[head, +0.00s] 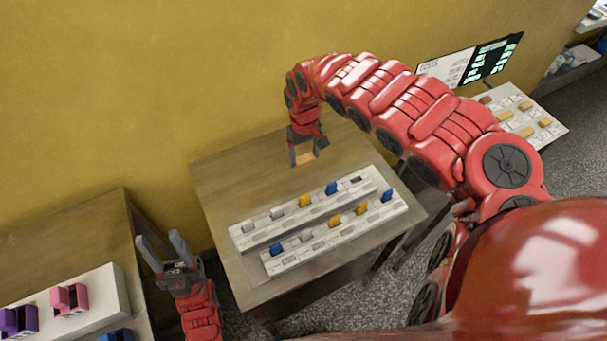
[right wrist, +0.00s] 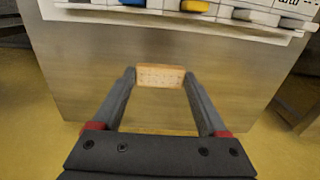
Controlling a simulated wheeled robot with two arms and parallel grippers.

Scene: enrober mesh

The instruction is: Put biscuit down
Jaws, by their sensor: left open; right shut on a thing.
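The biscuit (head: 305,158) is a small tan rectangle held by my right gripper (head: 307,160) above the back part of the wooden table (head: 230,180). In the right wrist view the biscuit (right wrist: 160,76) spans crosswise between the two fingertips, with dotted marks on its face. The right gripper is shut on it and points down. Bare table top shows beneath it, but its exact height above the table is hard to tell. My left gripper (head: 162,248) is open and empty, at the lower left between the two tables.
Two white rails (head: 245,235) (head: 285,262) with blue, yellow and grey pieces lie across the table's front part. A left table (head: 75,220) bears a white block with purple and pink pieces. A white board (head: 548,138) with tan pieces lies at the right, near a dark screen (head: 492,58).

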